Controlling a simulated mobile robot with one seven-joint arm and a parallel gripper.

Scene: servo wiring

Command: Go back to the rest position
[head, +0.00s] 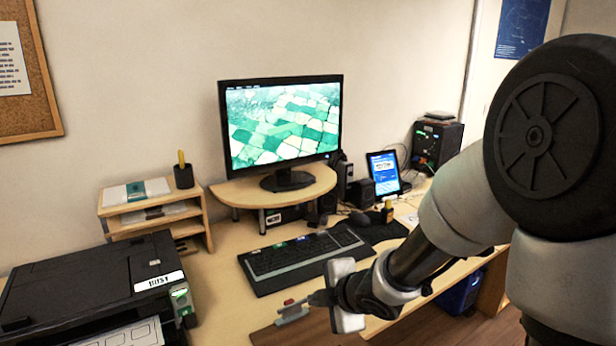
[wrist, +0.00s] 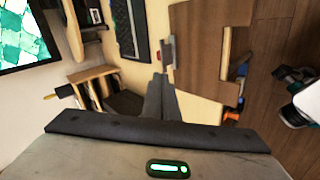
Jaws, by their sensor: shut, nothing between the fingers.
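My gripper (head: 318,298) is near the front edge of the desk, in front of the keyboard, in the head view. In the wrist view its two dark fingers (wrist: 160,80) are together, with nothing seen between them. A small grey and red item (head: 291,312) shows just left of the fingertips in the head view. It also shows beyond the fingertips in the wrist view (wrist: 167,51). I cannot tell whether the fingers touch it; they do not hold it.
The keyboard (head: 303,262) lies behind my gripper on the desk. A monitor (head: 283,125) stands on a wooden riser (head: 233,193). A black printer (head: 92,283) is at the left, beside a wooden shelf (head: 152,224). A tablet (head: 384,173) and speakers stand farther right.

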